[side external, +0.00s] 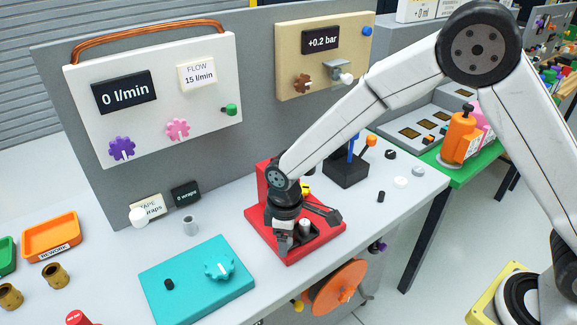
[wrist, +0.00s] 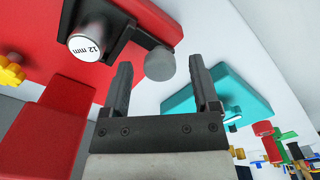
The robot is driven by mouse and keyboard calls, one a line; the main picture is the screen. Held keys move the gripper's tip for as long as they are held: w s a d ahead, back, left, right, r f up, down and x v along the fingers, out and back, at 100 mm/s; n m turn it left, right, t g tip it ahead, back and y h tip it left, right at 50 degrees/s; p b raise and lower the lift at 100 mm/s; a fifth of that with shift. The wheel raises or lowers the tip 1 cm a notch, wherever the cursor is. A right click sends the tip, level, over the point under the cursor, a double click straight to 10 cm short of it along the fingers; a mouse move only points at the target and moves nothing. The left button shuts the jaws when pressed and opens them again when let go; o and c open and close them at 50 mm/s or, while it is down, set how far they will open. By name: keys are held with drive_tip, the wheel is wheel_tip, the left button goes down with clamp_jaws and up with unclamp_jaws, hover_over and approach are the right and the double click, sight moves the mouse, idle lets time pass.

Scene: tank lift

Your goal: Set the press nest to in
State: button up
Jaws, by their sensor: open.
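The red press (side external: 288,245) stands on the bench with an upright back part, and its red body also fills the upper left of the wrist view (wrist: 35,45). A dark slide or nest (wrist: 115,35) on it carries a silver cylinder marked "12 mm" (wrist: 88,46); a silver cylinder also shows in the side view (side external: 306,227). A grey round knob (wrist: 160,66) appears at the dark part's end, between my fingers in the picture. My gripper (wrist: 160,90) is open, low over the press in the side view (side external: 285,232). Contact with the knob cannot be told.
A turquoise box (side external: 197,272) with a dial lies left of the press. A grey tube (side external: 190,226) stands behind it. A black block with blue and orange levers (side external: 349,172) is right of the press. An orange reel (side external: 340,287) hangs at the bench front.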

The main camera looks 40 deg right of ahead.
clamp_jaws()
idle(1.5)
